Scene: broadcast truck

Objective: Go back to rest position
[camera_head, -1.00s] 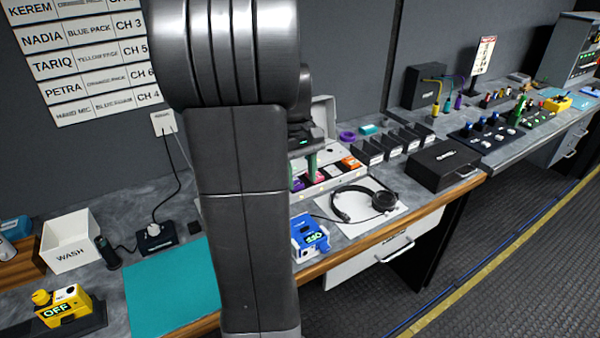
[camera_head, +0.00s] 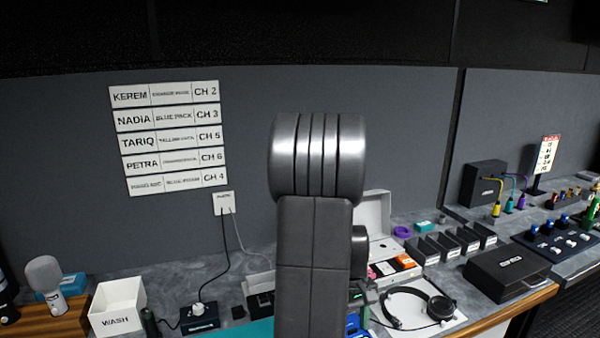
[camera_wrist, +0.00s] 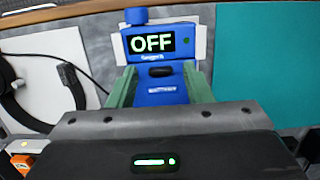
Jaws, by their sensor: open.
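My gripper (camera_wrist: 160,66) is open. Its two green fingers stand on either side of a blue pack (camera_wrist: 160,92) in the wrist view. The pack's screen reads OFF, and it has a blue knob on top. I cannot tell whether the fingers touch it. In the head view my upright arm hides much of the bench. Only a small part of the gripper shows beside the arm, with a bit of the blue pack (camera_head: 353,323) below it at the lower edge.
A headset (camera_head: 437,307) lies on a white sheet to the right, near an open white case (camera_head: 374,212). A black box (camera_head: 507,272) and several dark bins stand farther right. A WASH box (camera_head: 117,307) and a microphone (camera_head: 45,279) are at left.

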